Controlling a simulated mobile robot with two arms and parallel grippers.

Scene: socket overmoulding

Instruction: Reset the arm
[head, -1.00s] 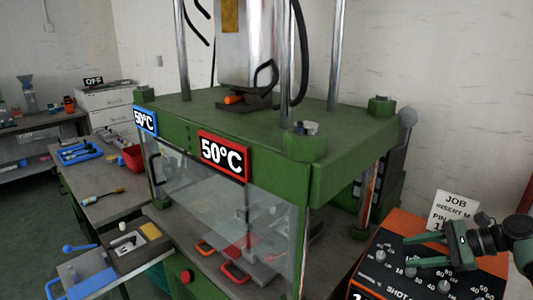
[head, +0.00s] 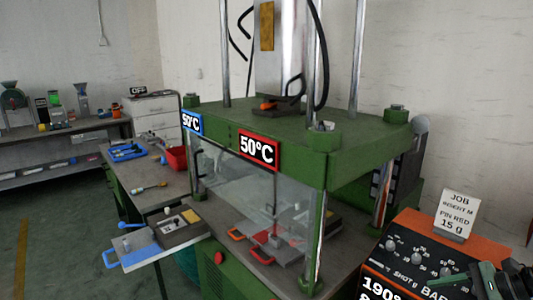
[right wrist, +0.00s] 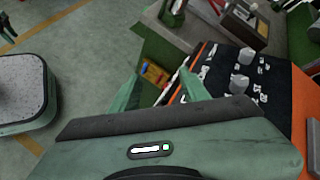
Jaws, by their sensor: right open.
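My right gripper (head: 462,284) is at the lower right corner of the head view, in front of the control panel (head: 405,262). In the right wrist view its two green fingers (right wrist: 160,92) stand apart with nothing between them, and the knobs of the panel show beyond them to the right. My left gripper is not in the head view.
A green press (head: 345,160) with a clear guard and 50°C signs fills the middle. A job card (head: 456,214) stands on the panel. A side bench (head: 150,200) with a blue tray (head: 127,152) and red bin (head: 177,158) is left. Open floor (head: 60,225) lies beyond.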

